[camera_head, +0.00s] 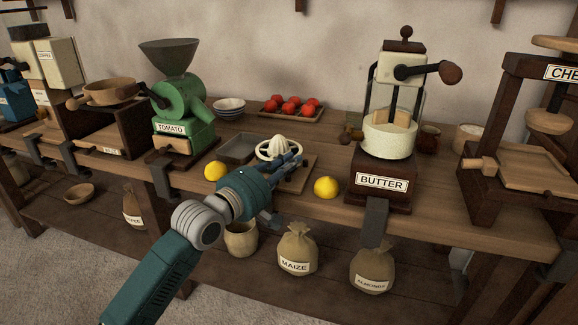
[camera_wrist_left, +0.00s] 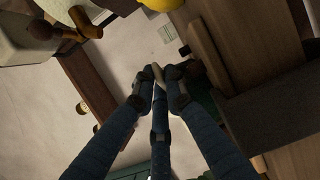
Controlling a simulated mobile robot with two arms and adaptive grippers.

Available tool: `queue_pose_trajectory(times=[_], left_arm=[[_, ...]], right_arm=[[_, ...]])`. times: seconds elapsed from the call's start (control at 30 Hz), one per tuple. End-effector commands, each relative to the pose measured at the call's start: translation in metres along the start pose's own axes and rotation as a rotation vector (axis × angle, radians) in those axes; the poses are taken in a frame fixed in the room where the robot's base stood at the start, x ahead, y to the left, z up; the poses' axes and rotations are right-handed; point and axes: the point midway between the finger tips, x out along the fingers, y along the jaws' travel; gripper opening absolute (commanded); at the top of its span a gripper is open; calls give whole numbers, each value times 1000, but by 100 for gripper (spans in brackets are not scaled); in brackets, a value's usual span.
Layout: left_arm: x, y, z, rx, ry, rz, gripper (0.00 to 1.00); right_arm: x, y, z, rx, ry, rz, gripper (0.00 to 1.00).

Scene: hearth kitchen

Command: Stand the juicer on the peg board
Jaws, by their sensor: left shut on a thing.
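The juicer (camera_head: 279,147), a pale round dish with a ribbed cone, is upright near the front middle of the counter. A flat wooden board (camera_head: 312,163) shows behind and beside my fingers; I take it as the peg board, but its pegs cannot be made out. My left gripper (camera_head: 293,165) is at the juicer's front right edge, its fingers shut. In the left wrist view the fingertips (camera_wrist_left: 158,79) meet on a thin pale edge, which fits the juicer's rim. Whether the juicer touches the board is hidden. My right gripper is not in view.
Lemons lie left (camera_head: 215,171) and right (camera_head: 326,187) of my gripper. A grey tray (camera_head: 238,148) is left of the juicer, a tomato tray (camera_head: 291,116) behind. The green tomato mill (camera_head: 180,100) and butter churn (camera_head: 390,137) stand tall on either side.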

Motion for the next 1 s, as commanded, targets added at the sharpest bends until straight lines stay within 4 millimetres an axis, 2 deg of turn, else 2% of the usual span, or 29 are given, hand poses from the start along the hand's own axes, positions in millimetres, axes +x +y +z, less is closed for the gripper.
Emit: queue_pose_trajectory(times=[0.33,0.37,0.4,0.77,0.87,1.0], left_arm=[[0,-1,0,0,0,3,0],[0,-2,0,0,0,1,13],[0,-2,0,0,0,1,19],[-1,1,0,1,0,2,19],[-14,0,0,-1,0,-1,19],[-42,0,0,0,1,-1,19]], right_arm=[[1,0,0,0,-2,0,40],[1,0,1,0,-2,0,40],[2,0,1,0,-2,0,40],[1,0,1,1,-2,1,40],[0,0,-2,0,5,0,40],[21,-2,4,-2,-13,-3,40]])
